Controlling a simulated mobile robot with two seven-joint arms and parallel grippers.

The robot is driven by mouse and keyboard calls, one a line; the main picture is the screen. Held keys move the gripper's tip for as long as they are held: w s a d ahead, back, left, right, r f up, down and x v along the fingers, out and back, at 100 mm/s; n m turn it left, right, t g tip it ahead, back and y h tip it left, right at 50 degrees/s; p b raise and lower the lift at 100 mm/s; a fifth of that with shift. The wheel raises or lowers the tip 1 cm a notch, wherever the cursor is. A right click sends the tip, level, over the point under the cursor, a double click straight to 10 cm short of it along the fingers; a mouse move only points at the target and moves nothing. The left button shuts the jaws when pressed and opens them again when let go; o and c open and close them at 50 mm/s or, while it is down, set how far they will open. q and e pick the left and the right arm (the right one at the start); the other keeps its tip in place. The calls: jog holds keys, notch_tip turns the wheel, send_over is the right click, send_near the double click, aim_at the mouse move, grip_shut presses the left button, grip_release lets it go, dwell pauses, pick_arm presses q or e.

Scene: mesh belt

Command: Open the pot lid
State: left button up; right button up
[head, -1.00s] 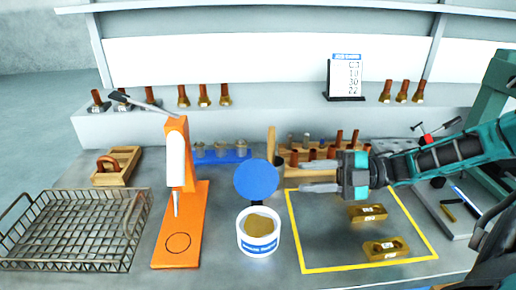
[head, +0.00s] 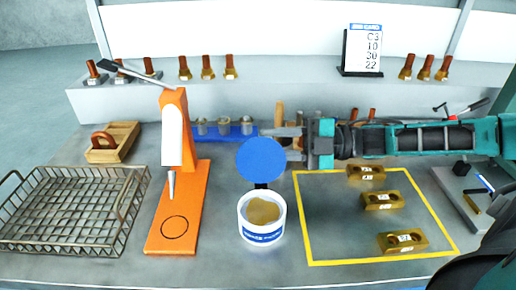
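The white pot (head: 248,232) with a blue label stands on the bench, left of the yellow-outlined area. Its round blue lid (head: 260,160) stands raised at the pot's back edge, and tan contents show inside. My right gripper (head: 284,143) comes in from the right, level with the upper right of the lid. Its two fingers are apart, with nothing seen held between them. The lid hides part of the lower finger, and I cannot tell whether they touch. My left gripper is not in view.
An orange press (head: 183,215) stands left of the pot, and a wire basket (head: 128,235) is at far left. Several brass blocks (head: 382,200) lie in the yellow outline (head: 375,259). A blue rack (head: 230,136) is behind the lid.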

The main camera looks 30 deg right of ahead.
aim_at(258, 142)
jog(key=shift+x, duration=1.75)
jog(key=shift+c, duration=0.5)
jog(key=c, duration=0.4)
jog(key=shift+r, duration=0.1)
grip_shut()
jog(key=shift+w, duration=0.1)
